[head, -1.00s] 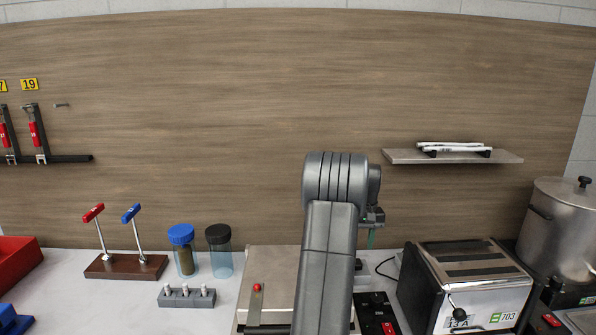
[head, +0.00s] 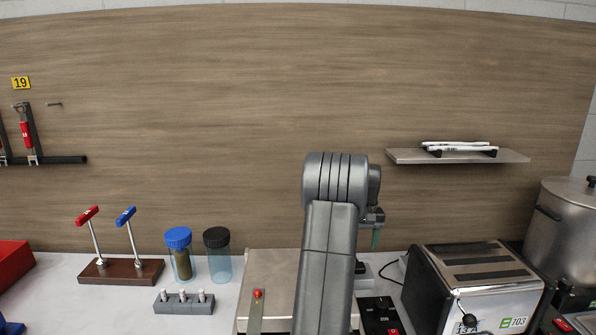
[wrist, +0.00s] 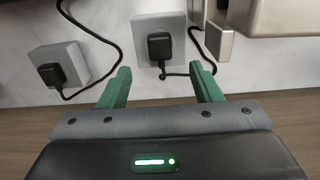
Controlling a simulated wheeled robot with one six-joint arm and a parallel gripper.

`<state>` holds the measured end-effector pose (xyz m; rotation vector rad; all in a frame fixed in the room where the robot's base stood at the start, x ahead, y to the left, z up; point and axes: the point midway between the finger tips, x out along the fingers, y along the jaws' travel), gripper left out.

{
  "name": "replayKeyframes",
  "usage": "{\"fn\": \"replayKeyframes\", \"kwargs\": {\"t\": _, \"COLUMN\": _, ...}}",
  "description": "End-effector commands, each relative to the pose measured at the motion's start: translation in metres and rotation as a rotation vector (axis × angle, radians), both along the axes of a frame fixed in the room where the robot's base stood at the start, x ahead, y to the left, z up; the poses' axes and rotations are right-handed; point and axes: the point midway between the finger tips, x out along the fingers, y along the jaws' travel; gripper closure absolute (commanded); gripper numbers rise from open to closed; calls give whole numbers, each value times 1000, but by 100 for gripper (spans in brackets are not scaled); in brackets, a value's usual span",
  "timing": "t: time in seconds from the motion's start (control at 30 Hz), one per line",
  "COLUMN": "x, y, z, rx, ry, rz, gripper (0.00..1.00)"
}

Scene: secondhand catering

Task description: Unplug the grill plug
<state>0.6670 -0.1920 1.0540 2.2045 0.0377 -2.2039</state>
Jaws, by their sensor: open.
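In the wrist view, a black plug (wrist: 160,46) sits in a white-grey socket block (wrist: 148,24) at the upper middle. A second black plug (wrist: 52,75) sits in another socket block (wrist: 72,56) to the left. A cord trails from each; I cannot tell which plug is the grill's. My gripper (wrist: 160,70) is open, its green fingers spread, with the middle plug just beyond and between the tips. I cannot tell the gap in height. In the head view, a green finger of my gripper (head: 376,240) shows behind my arm. A flat metal appliance (head: 276,268), possibly the grill, is partly hidden.
A toaster (head: 473,285) and a steel pot (head: 563,235) stand at right. A shelf (head: 458,157) juts from the wall. Two lidded jars (head: 180,255), a tool stand (head: 120,270) and a grey block (head: 184,303) stand at left. In the wrist view, metal parts (wrist: 219,42) lie right of the middle socket.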

Motion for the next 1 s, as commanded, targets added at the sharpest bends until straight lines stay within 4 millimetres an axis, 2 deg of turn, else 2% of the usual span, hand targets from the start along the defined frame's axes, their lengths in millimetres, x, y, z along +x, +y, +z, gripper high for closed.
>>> {"fn": "replayKeyframes", "kwargs": {"t": 0.03, "x": 0, "y": 0, "z": -10, "rx": 0, "ry": 1, "rz": 0, "gripper": 42}}
{"fn": "replayKeyframes", "kwargs": {"t": 0.3, "x": -1, "y": 0, "z": -46, "rx": 0, "ry": 1, "rz": 0, "gripper": 42}}
{"fn": "replayKeyframes", "kwargs": {"t": 0.53, "x": 0, "y": 0, "z": -72, "rx": 0, "ry": 1, "rz": 0, "gripper": 42}}
{"fn": "replayKeyframes", "kwargs": {"t": 0.7, "x": 0, "y": 0, "z": -80, "rx": 0, "ry": 1, "rz": 0, "gripper": 42}}
{"fn": "replayKeyframes", "kwargs": {"t": 1.0, "x": 0, "y": 0, "z": -80, "rx": 0, "ry": 0, "rz": 0, "gripper": 42}}
